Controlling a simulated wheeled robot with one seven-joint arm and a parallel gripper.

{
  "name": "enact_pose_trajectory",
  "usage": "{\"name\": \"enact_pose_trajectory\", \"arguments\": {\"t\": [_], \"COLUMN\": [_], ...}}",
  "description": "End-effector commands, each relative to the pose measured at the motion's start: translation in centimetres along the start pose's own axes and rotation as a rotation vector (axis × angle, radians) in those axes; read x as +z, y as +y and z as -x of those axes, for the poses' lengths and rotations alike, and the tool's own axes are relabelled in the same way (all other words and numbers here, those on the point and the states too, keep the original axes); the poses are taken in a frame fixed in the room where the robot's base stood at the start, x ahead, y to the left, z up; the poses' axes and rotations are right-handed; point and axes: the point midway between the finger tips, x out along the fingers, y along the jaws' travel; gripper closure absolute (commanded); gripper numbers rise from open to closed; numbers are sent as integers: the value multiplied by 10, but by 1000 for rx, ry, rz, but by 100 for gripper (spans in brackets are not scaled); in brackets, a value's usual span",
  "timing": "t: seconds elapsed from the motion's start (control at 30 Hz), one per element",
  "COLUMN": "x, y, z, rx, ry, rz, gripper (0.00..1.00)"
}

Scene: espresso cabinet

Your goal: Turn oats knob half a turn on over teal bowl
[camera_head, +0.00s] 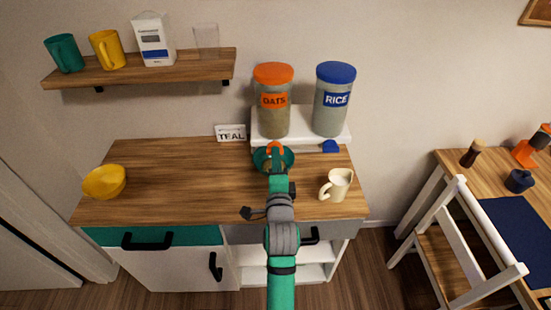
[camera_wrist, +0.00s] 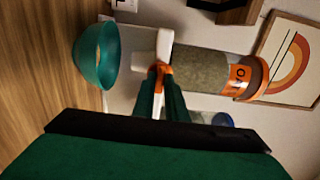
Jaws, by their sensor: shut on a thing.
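The oats dispenser (camera_head: 273,105) has an orange lid and an orange label, and stands on a white stand at the back of the cabinet. It also shows in the wrist view (camera_wrist: 212,66), lying sideways in that picture. Its orange knob (camera_wrist: 160,70) is below the container, at the stand's front. My gripper (camera_wrist: 159,88) is shut on this knob, its green fingers on either side. The teal bowl (camera_wrist: 97,54) is below the dispenser; in the head view its rim (camera_head: 289,160) shows partly behind my gripper (camera_head: 274,156). I cannot see the bowl's contents clearly.
A rice dispenser (camera_head: 333,105) with a blue knob (camera_head: 331,146) stands just right of the oats. A cream jug (camera_head: 337,185) is at the right front, and a yellow bowl (camera_head: 104,182) at the far left. The counter's left middle is clear.

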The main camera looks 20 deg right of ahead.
Motion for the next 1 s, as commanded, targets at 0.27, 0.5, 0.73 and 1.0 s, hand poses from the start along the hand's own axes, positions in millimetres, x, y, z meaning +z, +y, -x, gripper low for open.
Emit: {"name": "enact_pose_trajectory", "arguments": {"t": [0.27,0.5,0.73,1.0], "x": [0,0,0,0], "y": [1,1,0,1], "z": [0,0,1,29], "rx": [2,2,1,1], "ry": [1,1,0,0], "rz": [-1,-1,0,1], "gripper": [100,70,70,70]}}
